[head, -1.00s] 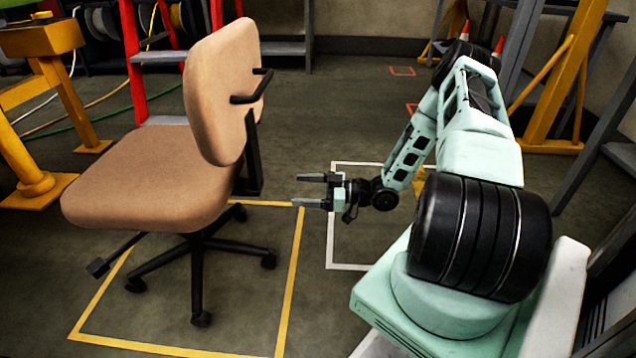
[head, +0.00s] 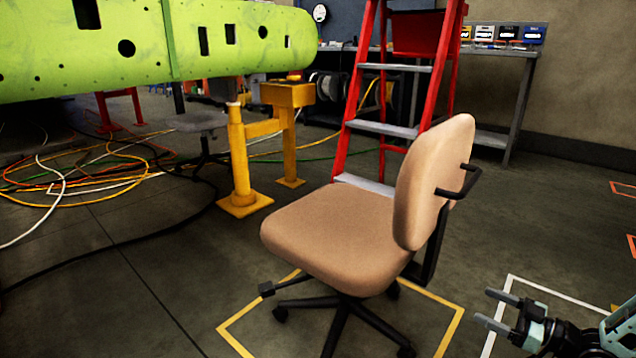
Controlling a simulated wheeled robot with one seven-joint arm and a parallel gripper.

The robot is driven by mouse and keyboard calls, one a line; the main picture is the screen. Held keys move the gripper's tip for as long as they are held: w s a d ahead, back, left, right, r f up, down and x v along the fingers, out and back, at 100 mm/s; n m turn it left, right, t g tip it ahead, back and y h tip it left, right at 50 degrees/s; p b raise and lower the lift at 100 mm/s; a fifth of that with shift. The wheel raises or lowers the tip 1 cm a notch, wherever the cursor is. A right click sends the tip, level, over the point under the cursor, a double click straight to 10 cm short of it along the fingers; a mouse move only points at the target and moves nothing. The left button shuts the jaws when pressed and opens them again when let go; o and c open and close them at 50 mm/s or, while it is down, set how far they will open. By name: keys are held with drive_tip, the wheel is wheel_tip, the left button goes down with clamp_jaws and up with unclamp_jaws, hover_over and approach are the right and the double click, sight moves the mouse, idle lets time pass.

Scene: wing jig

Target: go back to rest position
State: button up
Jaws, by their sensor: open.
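My gripper (head: 488,308) shows at the lower right of the head view. Its two grey fingers point left and stand apart, with nothing between them. Only the gripper and a bit of my arm are in the picture; the rest is cut off by the right edge. A tan office chair (head: 335,235) stands to the left of my gripper, apart from it, with its backrest on the right side.
The chair stands in a yellow floor square (head: 448,325); a white floor outline (head: 555,292) lies near my gripper. Behind are a red ladder (head: 350,110), a yellow stand (head: 240,165), a green wing panel (head: 130,50) and a workbench (head: 518,100). Loose cables (head: 75,180) cover the left floor.

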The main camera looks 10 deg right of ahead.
drive_tip(key=w+a+r+m+g+h, duration=0.1)
drive_tip(key=w+a+r+g+h, duration=0.15)
drive_tip(key=w+g+h, duration=0.35)
drive_tip(key=s+a+r+m+g+h, duration=0.1)
drive_tip(key=a+r+m+h, duration=0.15)
drive_tip(key=r, duration=0.25)
drive_tip(key=s+a+r+m+g+h, duration=0.1)
drive_tip(key=r+h, duration=0.2)
drive_tip(key=r, duration=0.1)
drive_tip(key=s+a+r+n+g+p, duration=0.1)
drive_tip(key=s+a+r+g+p, duration=0.15)
drive_tip(key=s+a+r, duration=0.5)
drive_tip(key=s+a+r+n+g+p, duration=0.15)
drive_tip(key=s+a+r+p, duration=0.3)
drive_tip(key=s+a, duration=0.6)
drive_tip(key=s+a+r+n+g+p, duration=0.2)
drive_tip(key=s+a+r, duration=0.5)
drive_tip(key=a, duration=0.4)
wheel_tip(320, 180, up, 37)
drive_tip(key=p, duration=3.7)
drive_tip(key=shift+r+y+p, duration=0.15)
drive_tip(key=shift+y+p, duration=0.15)
drive_tip(key=shift+y, duration=0.15)
